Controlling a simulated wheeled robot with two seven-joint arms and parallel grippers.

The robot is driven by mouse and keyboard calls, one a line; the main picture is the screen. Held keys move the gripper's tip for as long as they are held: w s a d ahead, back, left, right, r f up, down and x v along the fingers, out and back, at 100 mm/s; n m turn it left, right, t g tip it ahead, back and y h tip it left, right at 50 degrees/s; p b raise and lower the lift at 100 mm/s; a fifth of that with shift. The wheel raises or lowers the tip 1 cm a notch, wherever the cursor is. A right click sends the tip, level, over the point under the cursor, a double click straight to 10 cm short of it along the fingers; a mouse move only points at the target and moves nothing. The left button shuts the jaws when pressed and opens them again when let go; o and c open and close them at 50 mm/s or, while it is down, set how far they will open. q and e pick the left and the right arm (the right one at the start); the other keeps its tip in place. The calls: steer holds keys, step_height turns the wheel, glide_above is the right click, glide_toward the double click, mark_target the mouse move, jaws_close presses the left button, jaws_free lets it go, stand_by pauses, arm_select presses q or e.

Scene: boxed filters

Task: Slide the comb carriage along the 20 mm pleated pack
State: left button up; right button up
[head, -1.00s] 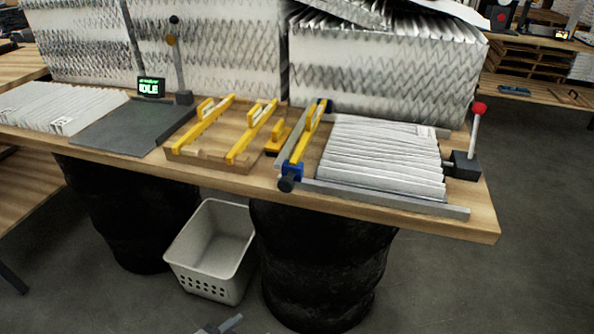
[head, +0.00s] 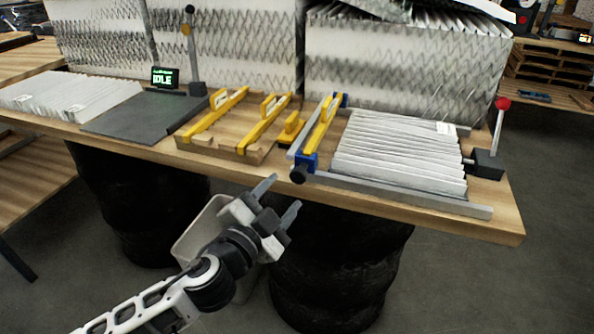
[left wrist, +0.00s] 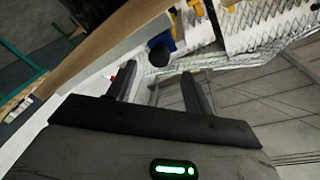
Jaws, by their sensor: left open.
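The comb carriage (head: 320,125), a yellow bar on a blue frame with a dark round knob (head: 299,174) at its front end, sits at the left end of the grey rails. The white pleated pack (head: 400,155) lies between the rails to its right. My left gripper (head: 281,194) is open and empty, in front of the table edge and just below the knob. In the left wrist view, the two fingers (left wrist: 156,88) stand apart, and the dark knob (left wrist: 158,54) shows beyond them. My right gripper is not in view.
Yellow combs (head: 262,127) lie on a wooden tray left of the carriage. A red-knobbed lever (head: 489,160) stands at the pack's right end. A grey plate (head: 135,120) and an IDLE display (head: 164,78) are further left. A bin (head: 195,240) is under the table.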

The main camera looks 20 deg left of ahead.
mark_target(296, 179)
arm_select(q)
steer(key=w, duration=0.3)
steer(key=w+d, duration=0.1)
steer(key=w, duration=0.2)
steer(key=shift+w+d+p, duration=0.15)
steer(key=shift+w+p, duration=0.25)
jaws_close()
